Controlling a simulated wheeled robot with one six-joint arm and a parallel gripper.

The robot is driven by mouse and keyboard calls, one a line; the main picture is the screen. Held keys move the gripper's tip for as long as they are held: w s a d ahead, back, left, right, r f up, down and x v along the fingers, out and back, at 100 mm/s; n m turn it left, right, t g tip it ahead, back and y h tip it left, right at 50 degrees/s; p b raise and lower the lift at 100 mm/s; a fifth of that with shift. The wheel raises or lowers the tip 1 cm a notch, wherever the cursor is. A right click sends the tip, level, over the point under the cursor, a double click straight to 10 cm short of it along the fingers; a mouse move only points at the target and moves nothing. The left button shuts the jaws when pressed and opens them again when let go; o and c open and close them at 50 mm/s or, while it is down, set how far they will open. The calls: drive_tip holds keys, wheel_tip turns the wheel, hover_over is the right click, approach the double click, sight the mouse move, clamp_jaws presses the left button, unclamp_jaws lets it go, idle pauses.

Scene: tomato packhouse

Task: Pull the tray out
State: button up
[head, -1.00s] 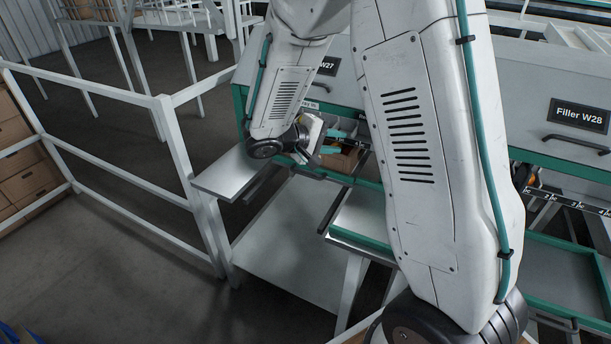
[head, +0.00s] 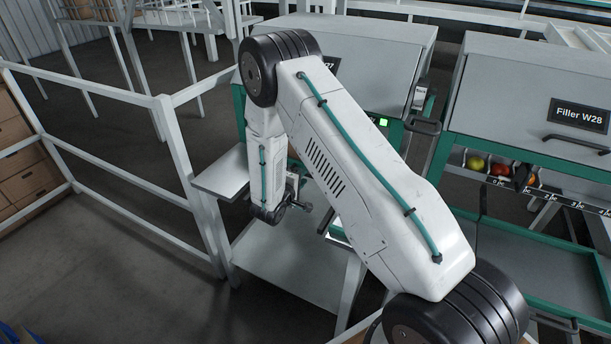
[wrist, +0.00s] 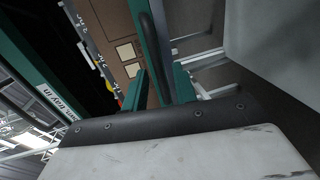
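My gripper (wrist: 160,88) shows in the wrist view with its two teal fingers apart. A curved black handle bar (wrist: 149,38) and a teal edge lie beyond and between them; I cannot tell whether the fingers touch the bar. This edge looks like the front of a tray, beside a brown surface (wrist: 118,45) with pale square labels. In the head view my wrist hangs in front of the left filler, W27 (head: 372,70), above a low grey shelf. My arm hides most of the tray and the fingertips there.
Filler W28 (head: 580,114) stands at the right, with fruit on its ledge and a teal-rimmed grey tray (head: 540,262) below. A pale side plate (head: 222,172) and a white railing (head: 172,150) are close at the left. The low shelf (head: 300,262) is bare.

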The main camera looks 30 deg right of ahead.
drive_tip(key=shift+x, duration=1.35)
clamp_jaws()
drive_tip(key=shift+s, duration=0.15)
